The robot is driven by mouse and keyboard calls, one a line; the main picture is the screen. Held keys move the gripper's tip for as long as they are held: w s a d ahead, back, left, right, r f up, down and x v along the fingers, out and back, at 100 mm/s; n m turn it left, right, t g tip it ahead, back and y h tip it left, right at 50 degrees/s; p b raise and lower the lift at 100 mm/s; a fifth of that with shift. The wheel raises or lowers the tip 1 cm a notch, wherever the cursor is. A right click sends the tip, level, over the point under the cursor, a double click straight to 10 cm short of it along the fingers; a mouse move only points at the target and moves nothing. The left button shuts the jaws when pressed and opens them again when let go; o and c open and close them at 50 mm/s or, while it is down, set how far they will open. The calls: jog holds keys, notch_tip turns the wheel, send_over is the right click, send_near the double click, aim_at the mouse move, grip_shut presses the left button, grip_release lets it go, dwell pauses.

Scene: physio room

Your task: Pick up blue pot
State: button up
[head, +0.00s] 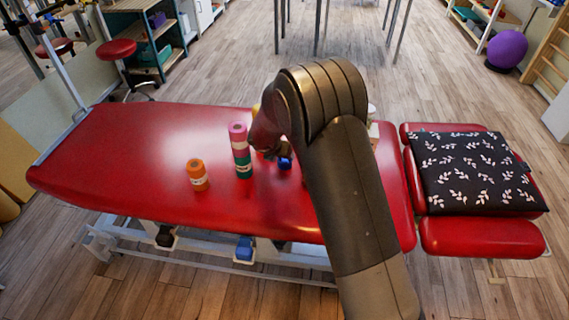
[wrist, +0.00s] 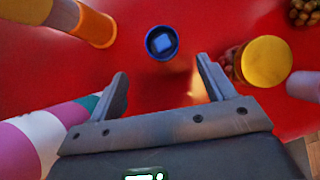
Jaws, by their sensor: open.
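The blue pot (wrist: 161,43) is a small round dark-blue container with a lighter blue block-like shape inside its rim. It stands on the red treatment table (head: 140,140). In the head view the blue pot (head: 285,163) shows just below my gripper (head: 268,150), partly hidden by it. In the wrist view my gripper (wrist: 165,95) is open and empty, its two fingers spread. The pot lies beyond the fingertips, roughly in line with the gap between them, and is not touched.
A pink, white and green roll stack (head: 240,150) stands close left of my gripper. An orange roll (head: 197,175) stands farther left. In the wrist view a yellow-lidded jar (wrist: 265,62) is close to the right finger. A patterned black cushion (head: 475,172) lies at right.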

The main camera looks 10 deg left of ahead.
aim_at(286, 161)
jog(key=x, duration=1)
jog(key=shift+w+d, duration=0.1)
jog(key=shift+d, duration=0.1)
jog(key=c, duration=1.1)
jog(key=shift+o, duration=0.2)
